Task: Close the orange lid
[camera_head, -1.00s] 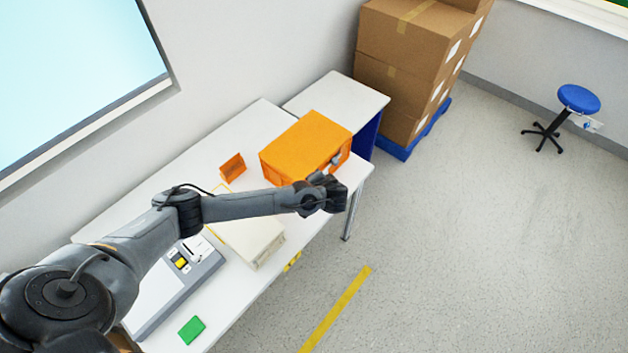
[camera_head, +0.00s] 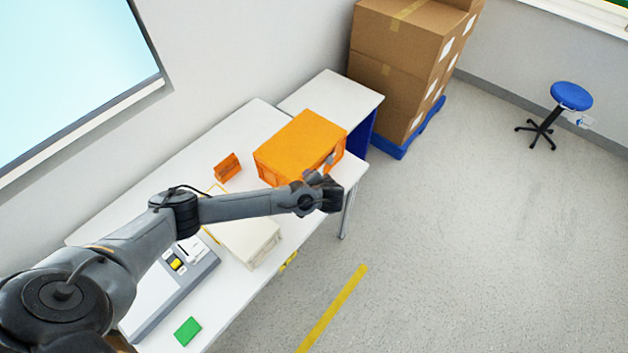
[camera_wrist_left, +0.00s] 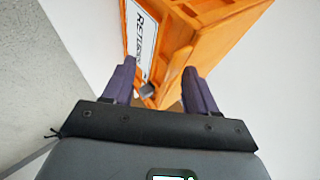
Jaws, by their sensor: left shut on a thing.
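An orange box (camera_head: 296,146) stands at the far end of the long white table, its flat orange top facing up in the head view. In the left wrist view the box (camera_wrist_left: 185,38) fills the upper middle, with a white lettered label on its left face. My left gripper (camera_head: 326,166) is at the box's near right side. In the wrist view its two dark fingers (camera_wrist_left: 160,68) stand on either side of an orange part of the box and are shut on it. Whether that part is the lid or the body cannot be told. My right gripper is not in view.
A small orange block (camera_head: 228,167), a pale case (camera_head: 246,238), a grey device (camera_head: 170,288) and a green block (camera_head: 188,331) lie on the table. Cardboard boxes (camera_head: 405,65) stand on a blue pallet behind. The floor at the right is clear up to a blue stool (camera_head: 571,97).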

